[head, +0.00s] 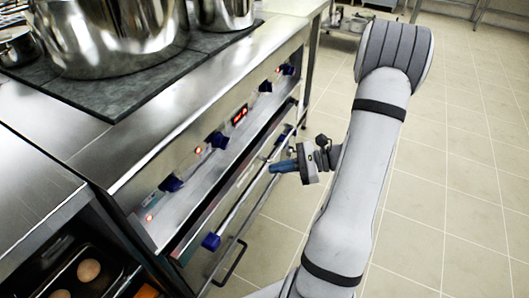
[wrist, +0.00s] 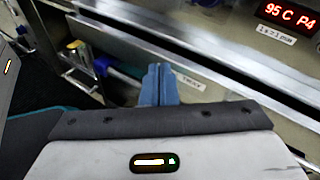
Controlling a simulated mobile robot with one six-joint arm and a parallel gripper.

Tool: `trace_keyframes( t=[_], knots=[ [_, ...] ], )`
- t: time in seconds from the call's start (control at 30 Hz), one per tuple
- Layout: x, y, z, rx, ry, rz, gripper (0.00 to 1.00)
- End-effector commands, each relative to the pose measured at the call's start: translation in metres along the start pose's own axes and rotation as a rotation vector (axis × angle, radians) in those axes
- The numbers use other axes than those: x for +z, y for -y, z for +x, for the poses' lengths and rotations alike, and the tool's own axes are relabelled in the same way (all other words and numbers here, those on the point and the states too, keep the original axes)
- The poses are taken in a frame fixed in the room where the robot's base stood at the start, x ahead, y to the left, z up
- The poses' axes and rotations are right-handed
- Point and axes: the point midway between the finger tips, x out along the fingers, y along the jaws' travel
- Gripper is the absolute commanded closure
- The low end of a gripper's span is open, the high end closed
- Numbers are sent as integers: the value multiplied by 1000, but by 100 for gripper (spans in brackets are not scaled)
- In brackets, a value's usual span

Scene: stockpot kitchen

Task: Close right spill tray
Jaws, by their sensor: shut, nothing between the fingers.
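Spill tray fronts form a narrow strip under the knob panel. The far part, toward the range's far end, shows a dark gap along its top (head: 277,122), so the right spill tray looks at least partly out; how far I cannot tell. My gripper (head: 283,166) has blue fingers, closed together and empty, just outside the range front beside the bar handle. In the wrist view the closed fingers (wrist: 158,84) point at the steel front, near a small white label (wrist: 190,81). I cannot tell whether they touch it.
A bar handle with blue ends (head: 211,241) runs along the range front below the trays. Blue knobs (head: 217,139) and a red display (head: 240,115) are on the panel above. Steel pots (head: 112,35) stand on the dark cooktop. The tiled floor (head: 455,170) at right is clear.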

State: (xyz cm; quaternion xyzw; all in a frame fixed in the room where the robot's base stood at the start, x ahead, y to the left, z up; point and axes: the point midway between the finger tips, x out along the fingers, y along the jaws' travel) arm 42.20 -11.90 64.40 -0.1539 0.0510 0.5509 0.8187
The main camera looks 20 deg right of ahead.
Motion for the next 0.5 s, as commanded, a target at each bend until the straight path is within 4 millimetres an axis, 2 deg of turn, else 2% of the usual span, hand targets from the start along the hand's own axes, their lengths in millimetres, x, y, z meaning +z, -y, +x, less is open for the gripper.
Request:
trace_keyframes(
  t=[0.03,0.2,0.37,0.5],
  knots=[
    [-23,8,-14,-104,43,68,100],
    [-71,29,-55,-371,149,204,100],
    [-93,35,-76,-494,194,255,100],
    [-96,40,-73,-517,202,263,100]
  ],
)
